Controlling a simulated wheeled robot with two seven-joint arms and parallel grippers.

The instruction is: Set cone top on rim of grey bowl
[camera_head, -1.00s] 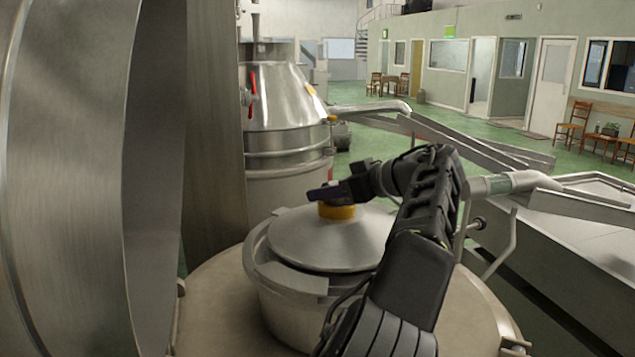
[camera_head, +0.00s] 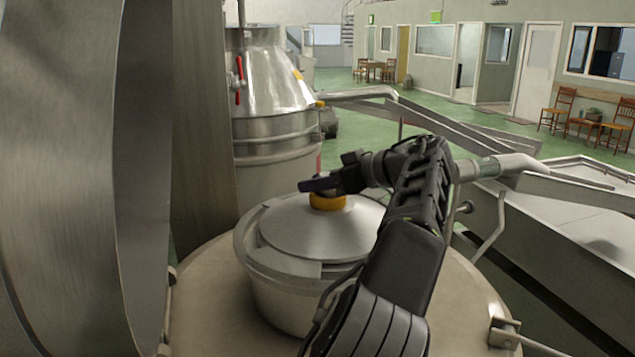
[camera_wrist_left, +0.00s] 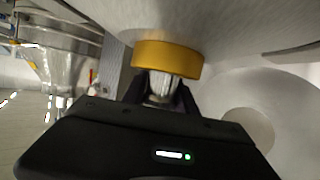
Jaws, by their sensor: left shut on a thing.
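The cone top (camera_head: 300,232) is a shallow grey metal cone with a yellow collar (camera_head: 327,202) at its peak. My left gripper (camera_head: 318,185) is shut on the stub above the collar. The left wrist view shows the fingers (camera_wrist_left: 160,95) closed on this silvery stub beside the collar (camera_wrist_left: 167,59). The grey bowl (camera_head: 285,297) stands under the cone top. The cone top lies across the bowl's mouth, roughly level, and leaves a band of rim (camera_head: 250,262) showing at left. I cannot tell whether it touches the rim. My forearm hides the right side of both. My right gripper is out of view.
The bowl stands on a broad, round, beige top (camera_head: 210,290). A large metal drum (camera_head: 60,180) rises close on the left. A steel vessel (camera_head: 270,95) stands behind the bowl. A metal trough (camera_head: 580,240) lies to the right, with green floor beyond.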

